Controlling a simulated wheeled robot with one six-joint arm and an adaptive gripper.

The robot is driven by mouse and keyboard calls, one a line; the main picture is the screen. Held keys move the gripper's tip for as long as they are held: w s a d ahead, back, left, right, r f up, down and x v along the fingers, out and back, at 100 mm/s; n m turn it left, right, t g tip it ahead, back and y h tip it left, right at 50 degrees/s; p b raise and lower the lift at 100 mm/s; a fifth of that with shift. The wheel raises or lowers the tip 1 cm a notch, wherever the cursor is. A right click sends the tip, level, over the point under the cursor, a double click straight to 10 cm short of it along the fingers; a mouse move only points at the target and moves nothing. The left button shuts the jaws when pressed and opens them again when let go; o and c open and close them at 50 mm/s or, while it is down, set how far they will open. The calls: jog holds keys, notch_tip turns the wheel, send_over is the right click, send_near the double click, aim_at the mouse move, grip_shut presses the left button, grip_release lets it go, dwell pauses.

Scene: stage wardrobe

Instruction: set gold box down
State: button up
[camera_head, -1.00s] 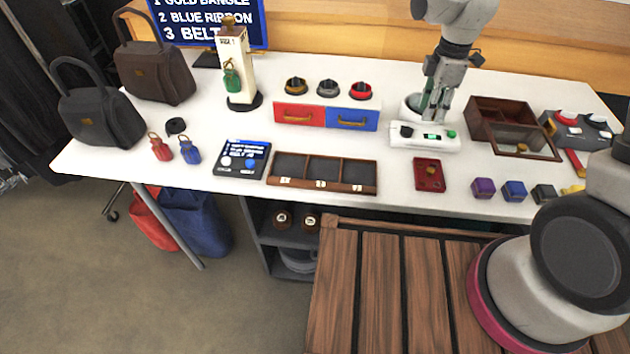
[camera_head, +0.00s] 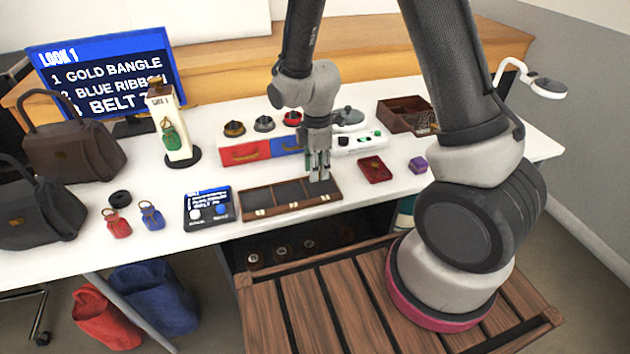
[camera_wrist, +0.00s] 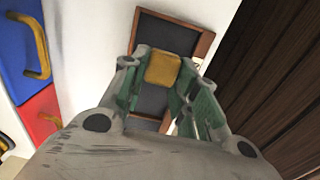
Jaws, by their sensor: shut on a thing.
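In the wrist view, the gold box (camera_wrist: 163,69), a small yellow block, sits between the green-lined fingertips of my gripper (camera_wrist: 163,78). My gripper is shut on it. A dark tray with a brown wooden rim (camera_wrist: 207,43) lies beneath, and the box covers part of its compartments. In the head view, my gripper (camera_head: 319,176) points down over the right end of the three-compartment tray (camera_head: 291,209). The fingers hide the gold box there. I cannot tell whether the box touches the tray floor.
A red and blue drawer unit (camera_head: 246,153) stands behind the tray, with several dark round stands on top. A small red tray (camera_head: 375,170) and a purple block (camera_head: 417,164) lie to the right. A screen tablet (camera_head: 208,208) lies left.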

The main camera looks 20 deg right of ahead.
jog(key=shift+f, duration=2.15)
jog(key=shift+f, duration=0.1)
jog(key=o, duration=1)
